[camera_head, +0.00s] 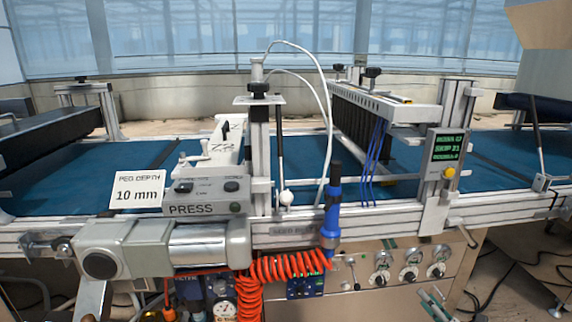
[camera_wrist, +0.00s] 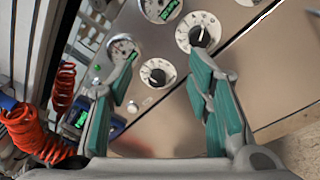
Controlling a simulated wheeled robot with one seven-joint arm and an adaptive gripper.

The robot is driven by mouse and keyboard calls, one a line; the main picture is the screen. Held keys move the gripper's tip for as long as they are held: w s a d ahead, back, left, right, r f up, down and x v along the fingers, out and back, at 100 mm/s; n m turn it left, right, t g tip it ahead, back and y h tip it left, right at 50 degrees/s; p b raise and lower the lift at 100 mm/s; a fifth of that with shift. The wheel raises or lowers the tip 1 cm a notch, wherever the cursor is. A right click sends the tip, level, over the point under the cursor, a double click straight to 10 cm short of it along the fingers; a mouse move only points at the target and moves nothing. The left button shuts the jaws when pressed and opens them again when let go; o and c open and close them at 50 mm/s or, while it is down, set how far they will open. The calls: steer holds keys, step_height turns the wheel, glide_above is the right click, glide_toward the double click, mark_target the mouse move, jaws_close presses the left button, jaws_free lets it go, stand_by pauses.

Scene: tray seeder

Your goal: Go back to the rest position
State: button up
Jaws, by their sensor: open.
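My gripper (camera_wrist: 166,72) is open and empty in the wrist view, its two teal-padded fingers spread apart in front of the steel control panel (camera_wrist: 160,130). In the head view my gripper (camera_head: 434,300) shows small at the lower right, just below the row of dials (camera_head: 410,272). Nothing is between the fingers. A dial (camera_wrist: 155,73) shows beyond the gap between them. Whether the fingertips touch the panel cannot be told.
A coiled orange hose (camera_head: 285,266) hangs left of the panel below a blue-handled tool (camera_head: 331,215). The conveyor's aluminium rail (camera_head: 385,220) runs above the panel. A display box (camera_head: 446,155) stands upper right. Cables lie on the floor at right.

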steer(key=s+a+r+n+g+y, duration=0.2)
steer(key=a+r+n+g+y, duration=0.75)
steer(key=a+r+n, duration=0.85)
steer(key=s+a+r+n+g+h, duration=0.3)
steer(key=s+a+r+n+g, duration=0.7)
steer(key=s+a+n, duration=0.4)
steer(key=s+d+r+n+t+h, duration=0.1)
steer(key=s+d+r+n+h, duration=0.2)
steer(key=s, duration=0.4)
steer(key=s+d+r+n+h, duration=0.1)
steer(key=s+n+h, duration=0.2)
steer(key=s+n, duration=0.35)
steer(key=s+d+r+n+t+h, duration=0.1)
steer(key=s+d+r+n+h, duration=0.2)
steer(key=s, duration=0.6)
step_height(320, 180, up, 26)
steer(key=t+p, duration=0.4)
steer(key=p, duration=2.1)
steer(key=shift+a+h, duration=0.15)
steer(key=shift+h, duration=0.3)
